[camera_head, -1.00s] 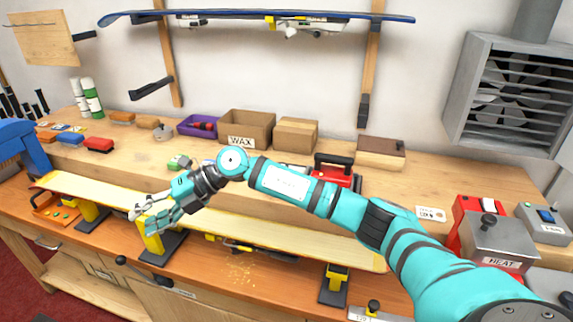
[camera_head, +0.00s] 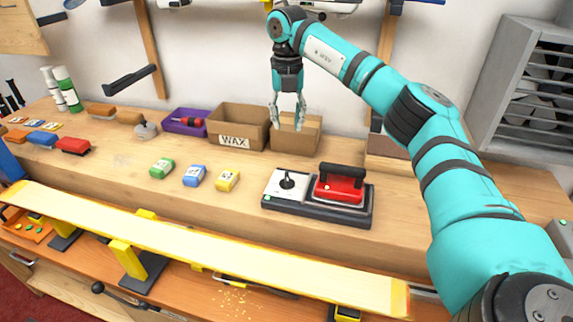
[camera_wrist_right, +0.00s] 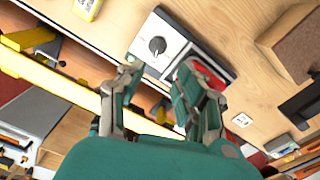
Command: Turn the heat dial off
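A black dial (camera_head: 288,181) stands on a white plate at the left end of a dark base, beside a red iron (camera_head: 340,186). No heat label is readable on it. In the right wrist view the dial (camera_wrist_right: 158,45) shows as a round black knob on its white plate, ahead of the fingers. The iron is partly hidden there by a finger. My right gripper (camera_head: 289,125) points down, in front of the cardboard boxes in the head picture and above the dial. Its fingers (camera_wrist_right: 163,68) are apart with nothing between them. My left gripper is out of view.
The WAX box (camera_head: 236,128) and an open cardboard box (camera_head: 296,134) stand behind. Green, blue and yellow wax blocks (camera_head: 194,176) lie left of the base. A long pale ski (camera_head: 190,240) runs along the front. My right arm covers the right side.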

